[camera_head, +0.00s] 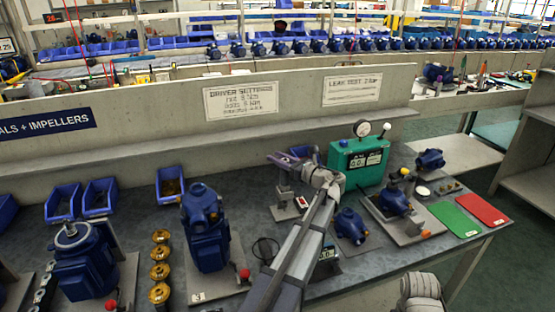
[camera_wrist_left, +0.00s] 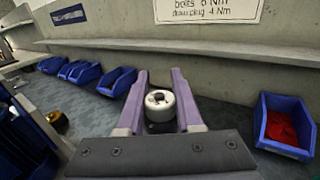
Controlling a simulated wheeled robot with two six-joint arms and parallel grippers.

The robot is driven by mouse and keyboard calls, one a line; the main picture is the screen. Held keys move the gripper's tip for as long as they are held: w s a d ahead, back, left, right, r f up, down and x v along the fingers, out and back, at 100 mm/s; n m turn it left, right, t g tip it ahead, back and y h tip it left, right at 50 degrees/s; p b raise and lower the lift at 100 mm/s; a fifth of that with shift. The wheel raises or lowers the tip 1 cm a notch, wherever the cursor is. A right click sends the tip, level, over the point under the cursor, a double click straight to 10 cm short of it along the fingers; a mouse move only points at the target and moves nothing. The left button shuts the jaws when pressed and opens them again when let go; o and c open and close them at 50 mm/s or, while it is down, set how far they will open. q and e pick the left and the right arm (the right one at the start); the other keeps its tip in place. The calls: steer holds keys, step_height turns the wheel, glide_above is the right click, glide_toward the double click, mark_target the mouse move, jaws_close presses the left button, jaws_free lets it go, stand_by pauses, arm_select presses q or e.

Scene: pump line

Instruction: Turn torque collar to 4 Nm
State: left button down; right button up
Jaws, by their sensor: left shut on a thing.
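My left gripper (camera_head: 285,160) reaches in over the bench, its purple fingers at the top of a small stand (camera_head: 283,191). In the left wrist view my left gripper (camera_wrist_left: 160,95) is shut on a white round collar (camera_wrist_left: 161,113), one finger on each side. The collar has a dark centre on top. Its scale and setting cannot be read. The sign (camera_head: 241,100) on the wall lists driver settings; the left wrist view shows its lower lines, with "4 Nm" on the last. My right gripper is not in view.
A green gauge box (camera_head: 359,163) stands right of my left gripper. Blue pumps (camera_head: 205,235) stand on plates along the bench. A blue bin (camera_wrist_left: 284,125) with red parts is close by on the right in the wrist view. Green (camera_head: 455,218) and red mats lie at far right.

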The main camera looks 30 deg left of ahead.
arm_select(q)
steer(key=shift+w+d+m+t+h, duration=0.15)
steer(key=shift+m+t+h, duration=0.15)
steer(key=shift+m+t, duration=0.4)
steer(key=shift+w+a+m+t+h, duration=0.1)
steer(key=shift+m+t+h, duration=0.3)
steer(key=shift+t, duration=0.55)
steer(key=shift+w+d+m+t+h, duration=0.1)
steer(key=shift+w+m+t+h, duration=0.1)
steer(key=shift+m+t, duration=0.55)
steer(key=c, duration=0.6)
jaws_free()
steer(key=shift+o, duration=0.2)
steer(key=v, duration=0.8)
